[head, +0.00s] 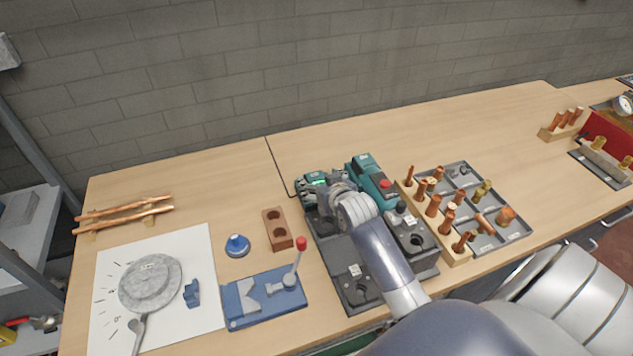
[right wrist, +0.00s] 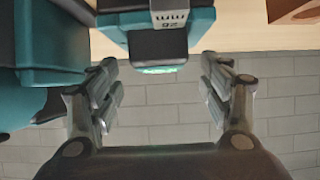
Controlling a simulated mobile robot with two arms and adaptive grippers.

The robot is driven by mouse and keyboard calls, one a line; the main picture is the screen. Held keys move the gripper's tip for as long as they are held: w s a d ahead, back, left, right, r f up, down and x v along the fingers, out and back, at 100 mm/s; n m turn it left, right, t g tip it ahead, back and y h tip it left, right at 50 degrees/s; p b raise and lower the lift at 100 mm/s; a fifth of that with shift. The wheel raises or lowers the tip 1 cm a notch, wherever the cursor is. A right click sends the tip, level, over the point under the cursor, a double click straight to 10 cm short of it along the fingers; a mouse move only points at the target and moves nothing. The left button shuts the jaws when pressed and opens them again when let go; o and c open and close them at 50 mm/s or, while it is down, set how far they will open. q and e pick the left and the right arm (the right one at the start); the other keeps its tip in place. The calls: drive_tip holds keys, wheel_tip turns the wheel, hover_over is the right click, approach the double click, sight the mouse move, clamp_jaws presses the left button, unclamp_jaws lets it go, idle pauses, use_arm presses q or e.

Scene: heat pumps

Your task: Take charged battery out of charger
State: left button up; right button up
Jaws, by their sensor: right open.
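The charger (head: 306,187) is a teal and dark unit at the back of the grey tray, with a green light showing. In the right wrist view a dark block with a grey label (right wrist: 158,44) and a glowing green strip sits in a teal housing (right wrist: 115,5); it looks like the battery in the charger, but I cannot tell where one ends. My right gripper (right wrist: 158,78) is open, with one finger on each side of the block and a visible gap to each. In the head view my right wrist hides part of the charger. My left gripper is not in view.
A teal tool with a red button (head: 371,182) stands just right of the charger. A wooden block of copper fittings (head: 462,258) and a compartment tray (head: 516,232) lie further right. A blue bending tool (head: 262,298) with a red-knobbed lever stands left. Bare table lies behind.

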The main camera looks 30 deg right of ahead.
drive_tip(key=shift+x, duration=0.9)
drive_tip(key=shift+w+f, duration=0.1)
drive_tip(key=shift+w, duration=0.1)
drive_tip(key=shift+s, duration=0.1)
drive_tip(key=shift+c, duration=1)
drive_tip(key=c, duration=1.2)
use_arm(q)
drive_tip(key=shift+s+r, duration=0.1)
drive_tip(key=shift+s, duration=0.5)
use_arm(e)
drive_tip(key=shift+c, duration=0.2)
